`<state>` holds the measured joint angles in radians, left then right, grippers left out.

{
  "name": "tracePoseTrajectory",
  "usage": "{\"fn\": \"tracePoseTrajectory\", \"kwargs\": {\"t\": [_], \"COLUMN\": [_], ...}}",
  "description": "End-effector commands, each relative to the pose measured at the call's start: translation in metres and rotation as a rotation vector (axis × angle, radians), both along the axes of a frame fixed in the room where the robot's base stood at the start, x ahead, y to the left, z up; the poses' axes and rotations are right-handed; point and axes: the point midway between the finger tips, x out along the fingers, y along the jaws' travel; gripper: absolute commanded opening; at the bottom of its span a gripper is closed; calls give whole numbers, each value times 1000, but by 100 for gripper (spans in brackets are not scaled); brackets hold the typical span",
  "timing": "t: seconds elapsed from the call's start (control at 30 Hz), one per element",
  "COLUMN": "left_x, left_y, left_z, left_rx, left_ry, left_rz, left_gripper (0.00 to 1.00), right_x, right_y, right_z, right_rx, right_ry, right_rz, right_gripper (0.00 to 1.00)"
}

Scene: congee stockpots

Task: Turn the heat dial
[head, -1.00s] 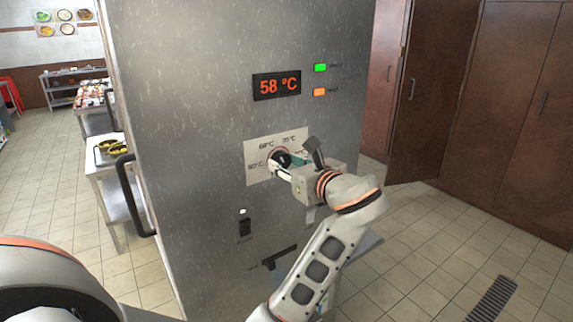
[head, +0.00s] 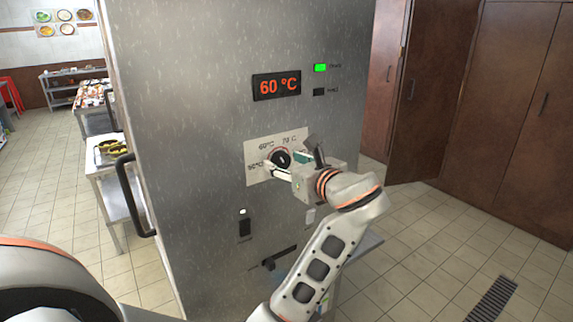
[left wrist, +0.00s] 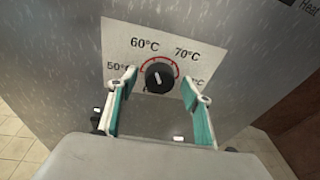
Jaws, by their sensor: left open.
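The heat dial (head: 281,158) is a black round knob with a white mark on a pale scale plate (head: 259,176) on the steel cabinet front. In the left wrist view the dial (left wrist: 160,76) has its mark tilted up and left, roughly towards 60°C. The display (head: 277,86) reads 60 °C. My left gripper (head: 291,157) is open in front of the dial. Its two teal-padded fingers (left wrist: 160,84) stand on either side of the knob, with gaps visible in the wrist view. The lower scale label is partly hidden. My right gripper is not in view.
The upper indicator light (head: 320,68) is green; the lower one (head: 319,92) is dark. A switch (head: 244,225) and a black lever (head: 280,257) sit below the plate. A dark handle (head: 134,195) sticks out on the left edge. Tiled floor lies open on the right.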

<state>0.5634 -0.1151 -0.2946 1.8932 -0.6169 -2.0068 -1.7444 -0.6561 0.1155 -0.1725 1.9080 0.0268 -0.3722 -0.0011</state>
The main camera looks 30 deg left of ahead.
Motion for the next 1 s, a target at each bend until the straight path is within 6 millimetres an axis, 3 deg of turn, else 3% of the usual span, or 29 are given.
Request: {"fn": "tracePoseTrajectory", "kwargs": {"t": [0.5,0.7,1.0], "left_x": [0,0,0], "left_y": [0,0,0], "left_z": [84,96,97], "left_rx": [-2,0,0], "left_ry": [-3,-1,0], "left_rz": [1,0,0], "left_gripper": [50,50,50], "right_x": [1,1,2], "right_y": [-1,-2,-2], "right_z": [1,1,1], "right_rx": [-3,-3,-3], "right_ry": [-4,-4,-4], "right_rz": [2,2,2], "right_gripper": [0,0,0]}}
